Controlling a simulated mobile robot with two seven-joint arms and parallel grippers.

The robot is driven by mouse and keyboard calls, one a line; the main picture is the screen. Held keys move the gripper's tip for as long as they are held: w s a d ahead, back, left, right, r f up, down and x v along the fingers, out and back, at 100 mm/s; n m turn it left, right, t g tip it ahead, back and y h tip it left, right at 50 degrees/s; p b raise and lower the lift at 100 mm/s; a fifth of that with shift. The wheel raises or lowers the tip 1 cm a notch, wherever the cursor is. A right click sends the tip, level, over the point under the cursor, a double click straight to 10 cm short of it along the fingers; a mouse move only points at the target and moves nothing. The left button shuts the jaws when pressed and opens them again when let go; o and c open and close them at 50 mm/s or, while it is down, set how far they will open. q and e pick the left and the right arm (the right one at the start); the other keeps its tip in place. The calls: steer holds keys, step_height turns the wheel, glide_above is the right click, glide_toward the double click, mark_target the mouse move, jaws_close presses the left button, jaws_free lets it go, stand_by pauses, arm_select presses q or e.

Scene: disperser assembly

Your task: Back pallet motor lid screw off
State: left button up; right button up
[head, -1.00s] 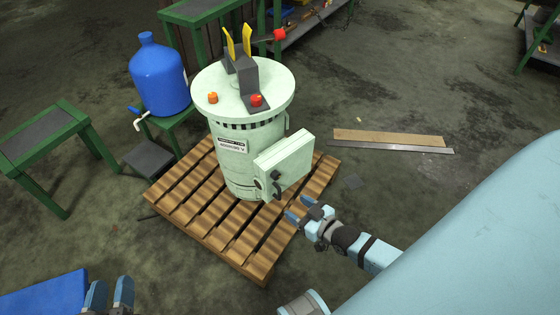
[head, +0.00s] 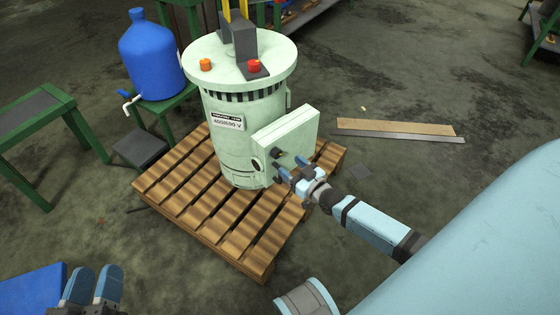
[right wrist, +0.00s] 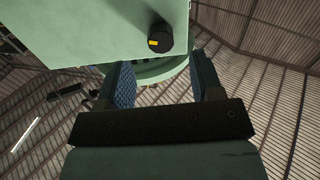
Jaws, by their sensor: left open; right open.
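The pale green motor (head: 235,145) stands upright on the wooden pallet (head: 200,225). A pale green box with a lid (head: 290,135) juts from its side. A dark knob-like screw (head: 276,152) shows on the box, and a black one with a yellow mark (right wrist: 158,38) shows in the right wrist view. My right gripper (head: 291,167) is open at the box's lower front, close to the dark parts; contact cannot be told. In the right wrist view its fingers (right wrist: 161,75) are apart, with the black screw beyond the gap. My left gripper (head: 92,276) is open and empty at lower left.
An orange knob (head: 206,65) and a red knob (head: 254,66) sit on the motor's top. A blue water jug (head: 152,60) stands on a green stand to the left. A green table (head: 45,105) is further left. Flat boards (head: 395,128) lie on the floor at right.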

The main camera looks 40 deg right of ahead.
mark_target(279, 156)
arm_select(q)
step_height(279, 156, down, 3)
steer(key=shift+d+f+g+b, duration=0.1)
steer(key=shift+g+b, duration=0.5)
steer(key=shift+b, duration=0.2)
arm_select(e)
steer(key=w, duration=0.5)
steer(key=shift+w+a, duration=0.3)
steer(key=shift+a, duration=0.05)
steer(key=c, duration=0.9)
arm_select(q)
steer(key=shift+r, duration=0.2)
